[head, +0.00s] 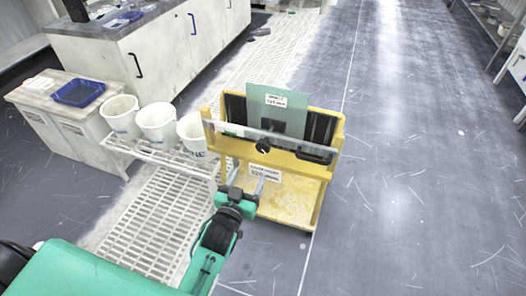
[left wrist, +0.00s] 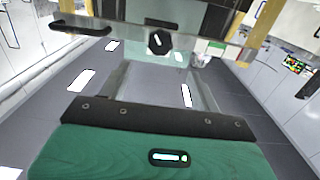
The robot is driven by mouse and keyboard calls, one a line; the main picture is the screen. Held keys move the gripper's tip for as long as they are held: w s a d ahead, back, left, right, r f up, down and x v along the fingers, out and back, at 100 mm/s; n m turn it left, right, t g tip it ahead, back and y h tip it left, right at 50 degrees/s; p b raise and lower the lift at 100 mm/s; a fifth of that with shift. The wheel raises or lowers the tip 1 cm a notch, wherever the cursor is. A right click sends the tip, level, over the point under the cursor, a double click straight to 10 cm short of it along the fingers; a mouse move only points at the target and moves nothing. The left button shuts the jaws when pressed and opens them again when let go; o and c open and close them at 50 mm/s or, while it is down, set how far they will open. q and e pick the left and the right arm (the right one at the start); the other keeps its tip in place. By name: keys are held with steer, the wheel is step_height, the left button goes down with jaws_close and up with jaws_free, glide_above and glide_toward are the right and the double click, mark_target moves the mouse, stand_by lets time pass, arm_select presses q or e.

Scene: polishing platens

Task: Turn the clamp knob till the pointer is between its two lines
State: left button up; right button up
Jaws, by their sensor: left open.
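The black clamp knob (head: 263,146) sits on the clear bar across the front of the yellow rack cart, in front of a grey-green plate (head: 278,104). In the left wrist view the knob (left wrist: 158,41) is near the top centre with a small pale mark on its face. I cannot make out the two lines or tell the pointer's place against them. My left gripper (head: 249,177) is open and empty, below and short of the knob, not touching it. Its two fingers reach toward the bar in the left wrist view (left wrist: 160,78). My right gripper is not in view.
A cabinet with a blue tray (head: 78,93) is further left. The floor to the right is open.

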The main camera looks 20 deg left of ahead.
mark_target(262, 148)
arm_select(q)
steer(key=w, duration=0.6)
steer(key=w+b, duration=0.1)
steer(key=w, duration=0.5)
steer(key=shift+w+d+r, duration=0.15)
steer(key=shift+w, duration=0.75)
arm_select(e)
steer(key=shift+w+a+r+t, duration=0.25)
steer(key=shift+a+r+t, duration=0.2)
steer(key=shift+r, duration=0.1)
arm_select(q)
steer(key=c, duration=0.9)
